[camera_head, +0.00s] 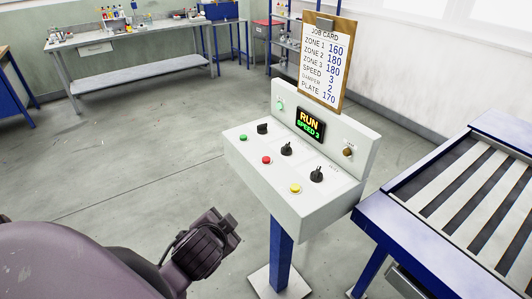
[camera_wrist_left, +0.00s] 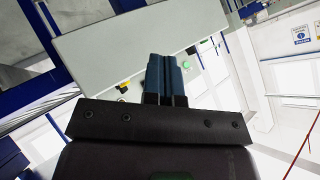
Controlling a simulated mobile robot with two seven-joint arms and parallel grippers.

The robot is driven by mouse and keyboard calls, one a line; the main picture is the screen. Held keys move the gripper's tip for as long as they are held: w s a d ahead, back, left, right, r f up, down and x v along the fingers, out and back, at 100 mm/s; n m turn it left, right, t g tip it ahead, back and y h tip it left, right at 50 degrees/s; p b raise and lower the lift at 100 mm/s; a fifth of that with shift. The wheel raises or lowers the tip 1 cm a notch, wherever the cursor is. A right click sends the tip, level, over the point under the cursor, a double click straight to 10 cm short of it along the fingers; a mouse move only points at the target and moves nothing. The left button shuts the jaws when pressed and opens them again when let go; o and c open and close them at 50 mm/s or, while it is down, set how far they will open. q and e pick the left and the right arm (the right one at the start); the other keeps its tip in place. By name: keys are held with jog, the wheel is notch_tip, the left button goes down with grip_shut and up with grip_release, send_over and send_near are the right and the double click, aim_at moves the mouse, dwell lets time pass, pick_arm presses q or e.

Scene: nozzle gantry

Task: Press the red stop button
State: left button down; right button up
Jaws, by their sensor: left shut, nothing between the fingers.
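The red stop button (camera_head: 267,160) sits on the sloped top of a light grey console (camera_head: 250,178). It lies between a green button (camera_head: 243,136) and a yellow button (camera_head: 295,188). My left gripper (camera_head: 229,222) is shut and empty, in front of the console at its lower left in the head view, apart from the button. In the left wrist view its blue-grey fingers (camera_wrist_left: 166,72) lie together across the console (camera_wrist_left: 110,45). The yellow button (camera_wrist_left: 122,87) shows there; I cannot make out the red one. My right gripper is not in view.
Black knobs (camera_head: 286,149) stand beside the buttons. The console's display (camera_head: 310,123) reads RUN, SPEED 3. A job card (camera_head: 324,65) stands above it. A blue-framed slatted conveyor (camera_head: 455,200) is close on the right. The floor left of the console is clear.

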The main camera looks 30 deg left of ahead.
pick_arm(q)
jog(key=w+r+m+t+h, duration=0.1)
jog(key=w+r+m+t, duration=0.85)
jog(key=w+r, duration=0.2)
jog(key=w+d+r+m+g+h, duration=0.1)
jog(key=w+d+r+m+h, duration=0.2)
jog(key=m+h, duration=0.55)
jog(key=w+d+r+m+h, duration=0.25)
jog(key=d+m+h, duration=0.25)
jog(key=m, duration=0.6)
jog(key=w+a+f+m+g+y, duration=0.2)
jog(key=w+a+m+g+y, duration=0.1)
jog(key=w+a+m+g, duration=0.1)
jog(key=w+a+f+m+g+y, duration=0.1)
jog(key=w+a+m+g+y, duration=0.2)
jog(key=a+m, duration=0.6)
jog(key=m+g+y, duration=0.1)
jog(key=m+g, duration=0.1)
jog(key=shift+w+f+m+g, duration=0.3)
jog(key=shift+w+f+g, duration=0.05)
jog(key=shift+w+f, duration=0.05)
jog(key=shift+d+f, duration=0.1)
